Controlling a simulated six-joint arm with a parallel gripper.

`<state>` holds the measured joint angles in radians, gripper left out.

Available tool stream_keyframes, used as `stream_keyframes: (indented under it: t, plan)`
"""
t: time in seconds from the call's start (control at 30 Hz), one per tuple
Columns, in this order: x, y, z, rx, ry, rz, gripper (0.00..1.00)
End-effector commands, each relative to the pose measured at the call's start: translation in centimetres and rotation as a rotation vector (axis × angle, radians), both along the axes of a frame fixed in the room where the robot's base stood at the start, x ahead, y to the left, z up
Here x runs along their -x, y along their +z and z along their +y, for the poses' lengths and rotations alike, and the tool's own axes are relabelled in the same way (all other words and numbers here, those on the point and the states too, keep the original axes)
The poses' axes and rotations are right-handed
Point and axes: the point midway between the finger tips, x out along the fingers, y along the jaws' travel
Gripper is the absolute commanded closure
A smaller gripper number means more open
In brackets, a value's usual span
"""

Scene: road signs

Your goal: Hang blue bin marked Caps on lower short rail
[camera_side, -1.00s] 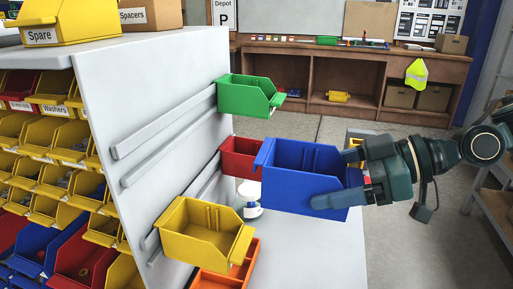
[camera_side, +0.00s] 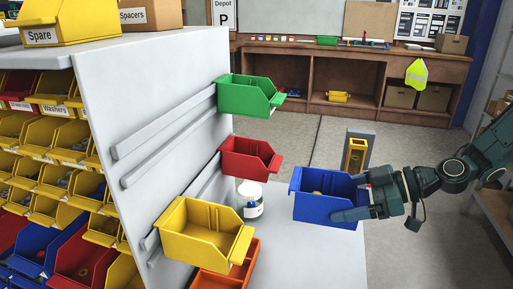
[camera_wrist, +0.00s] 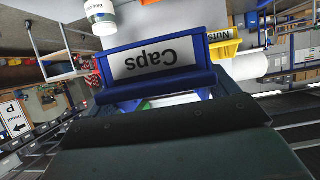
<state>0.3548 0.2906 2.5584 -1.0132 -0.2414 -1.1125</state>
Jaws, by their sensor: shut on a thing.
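The blue bin (camera_side: 318,207) is held in the air right of the grey panel (camera_side: 120,75), roughly upright with its open top showing. A few small yellowish pieces appear inside it. My gripper (camera_side: 360,198) is shut on its right side. In the wrist view the bin's white Caps label (camera_wrist: 150,60) reads upside down. On the panel, short rails (camera_side: 208,178) run below two longer rails; a red bin (camera_side: 250,160) and a yellow bin (camera_side: 205,235) hang low there, partly hiding these rails. The blue bin is clear of the panel and the other bins.
A green bin (camera_side: 248,95) hangs above the red one. A white jar (camera_side: 250,200) stands on the grey tabletop (camera_side: 300,255), between the yellow bin and the blue bin. An orange bin (camera_side: 235,272) sits below the yellow one. A tall yellow holder (camera_side: 355,155) stands behind the blue bin.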

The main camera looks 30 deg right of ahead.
Motion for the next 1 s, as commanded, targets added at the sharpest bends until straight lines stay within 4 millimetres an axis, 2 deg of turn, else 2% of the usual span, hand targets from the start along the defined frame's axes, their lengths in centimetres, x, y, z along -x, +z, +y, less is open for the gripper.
stream_keyframes:
  t: [0.47,1.0]
  plan:
    - [-0.4,0.0,0.3,0.0,-0.001,0.0,0.42]
    - [-2.6,-0.1,2.5,0.0,0.0,0.0,0.42]
